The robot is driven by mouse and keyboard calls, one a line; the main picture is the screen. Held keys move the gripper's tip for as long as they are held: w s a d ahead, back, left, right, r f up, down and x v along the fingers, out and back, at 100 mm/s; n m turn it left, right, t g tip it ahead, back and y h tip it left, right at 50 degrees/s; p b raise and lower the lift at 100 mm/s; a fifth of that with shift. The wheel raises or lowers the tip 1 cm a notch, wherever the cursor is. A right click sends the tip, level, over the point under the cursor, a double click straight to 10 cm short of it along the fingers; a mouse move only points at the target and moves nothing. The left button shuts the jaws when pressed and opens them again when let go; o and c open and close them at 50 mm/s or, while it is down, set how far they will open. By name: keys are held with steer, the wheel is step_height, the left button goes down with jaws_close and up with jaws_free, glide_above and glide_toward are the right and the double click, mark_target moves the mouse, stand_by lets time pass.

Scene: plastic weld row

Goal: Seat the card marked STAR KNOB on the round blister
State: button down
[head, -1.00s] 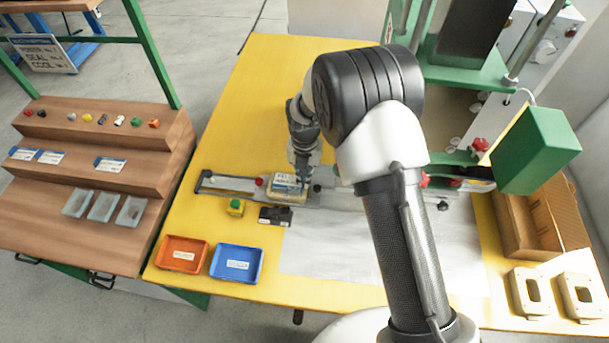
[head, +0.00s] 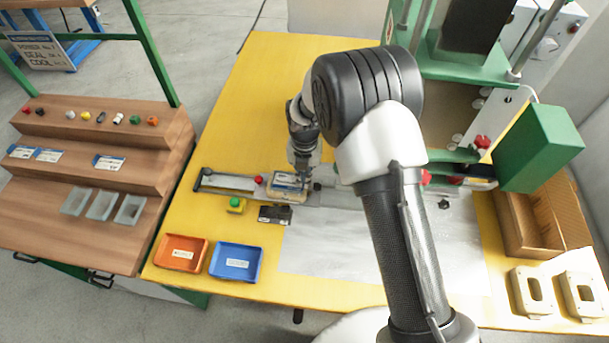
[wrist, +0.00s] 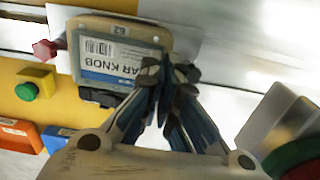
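In the head view the card (head: 288,179) sits on the grey slide across the yellow table. The round blister is hidden under the card. My gripper (wrist: 170,74) has its fingertips together at the card's right edge; nothing shows between them. In the head view my gripper (head: 303,176) is right over that side of the card. Whether the tips touch the card is unclear.
A yellow box with a green button (head: 236,205) and a black block (head: 275,214) stand in front of the slide. An orange tray (head: 204,244) and a blue tray (head: 255,252) lie nearer. The green press (head: 467,60) stands right. A red knob (wrist: 44,49) is beside the nest.

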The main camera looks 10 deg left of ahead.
steer(key=c, duration=1.7)
jaws_free()
steer(key=shift+r, duration=0.1)
steer(key=shift+r+p, duration=2.3)
steer(key=shift+r, duration=1.1)
steer(key=shift+f, duration=0.1)
